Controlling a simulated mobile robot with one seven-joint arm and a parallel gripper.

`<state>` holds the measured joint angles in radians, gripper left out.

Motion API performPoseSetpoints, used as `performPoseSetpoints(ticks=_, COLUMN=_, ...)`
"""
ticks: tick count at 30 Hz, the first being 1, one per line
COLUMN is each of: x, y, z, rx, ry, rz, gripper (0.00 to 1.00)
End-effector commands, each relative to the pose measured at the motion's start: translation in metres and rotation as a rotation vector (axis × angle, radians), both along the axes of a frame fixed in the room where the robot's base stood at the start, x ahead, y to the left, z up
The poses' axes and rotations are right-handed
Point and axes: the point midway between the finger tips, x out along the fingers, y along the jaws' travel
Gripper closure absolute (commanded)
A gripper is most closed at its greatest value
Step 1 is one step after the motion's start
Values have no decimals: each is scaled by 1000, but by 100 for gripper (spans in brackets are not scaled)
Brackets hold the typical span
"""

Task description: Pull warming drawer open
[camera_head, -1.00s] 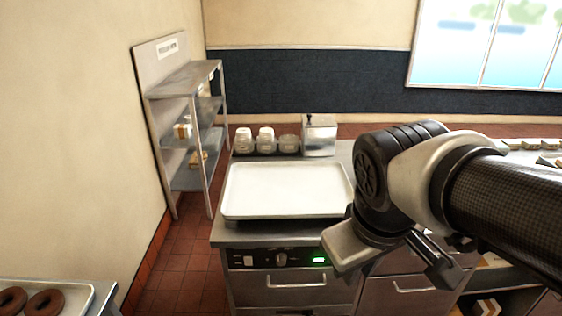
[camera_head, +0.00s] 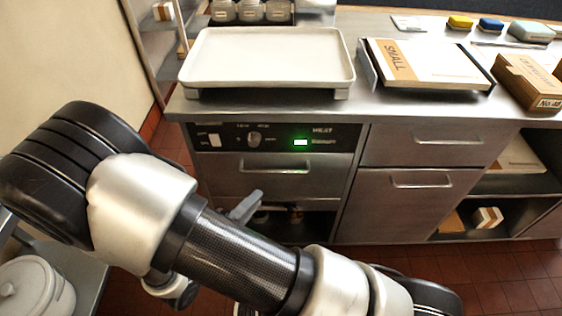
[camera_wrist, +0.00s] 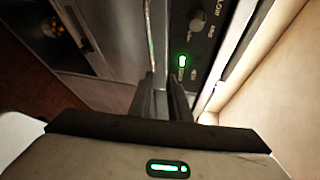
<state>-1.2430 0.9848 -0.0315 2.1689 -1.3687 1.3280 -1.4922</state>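The warming drawer (camera_head: 300,180) is the steel front under the control panel (camera_head: 225,138), whose display glows green. The drawer looks shut, with a bar handle (camera_head: 270,169) across its upper part. My gripper (camera_head: 247,205) is in front of and just below the drawer, partly hidden behind my arm. In the wrist view, its two dark fingers (camera_wrist: 165,98) point toward the steel front with a narrow gap between them. The bright handle bar (camera_wrist: 150,35) runs toward the fingertips there. No clear grip on the handle shows. The green display (camera_wrist: 182,62) lies just right of the fingers.
A pale tray (camera_head: 265,60) sits on the counter above. A box marked SMALL (camera_head: 425,65) and another box (camera_head: 530,80) stand to the right. A handled drawer (camera_head: 435,147) and cabinet door (camera_head: 400,205) adjoin. A white lidded tub (camera_head: 35,290) is at lower left.

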Motion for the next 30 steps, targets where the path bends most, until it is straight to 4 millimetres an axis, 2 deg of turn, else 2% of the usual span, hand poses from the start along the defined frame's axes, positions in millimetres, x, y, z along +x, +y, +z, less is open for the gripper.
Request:
performPoseSetpoints(ticks=1, x=-4, y=8, z=-17, rx=-60, ry=16, rz=60, gripper=83)
performPoseSetpoints(ticks=3, x=-6, y=16, z=-27, rx=-114, ry=31, rz=115, gripper=83)
performPoseSetpoints(ticks=7, x=-4, y=19, z=-33, rx=-149, ry=39, rz=150, gripper=83)
performPoseSetpoints(ticks=10, x=7, y=14, z=-34, rx=-148, ry=38, rz=146, gripper=83)
performPoseSetpoints(ticks=30, x=128, y=-44, z=-59, rx=-144, ry=38, rz=142, gripper=83)
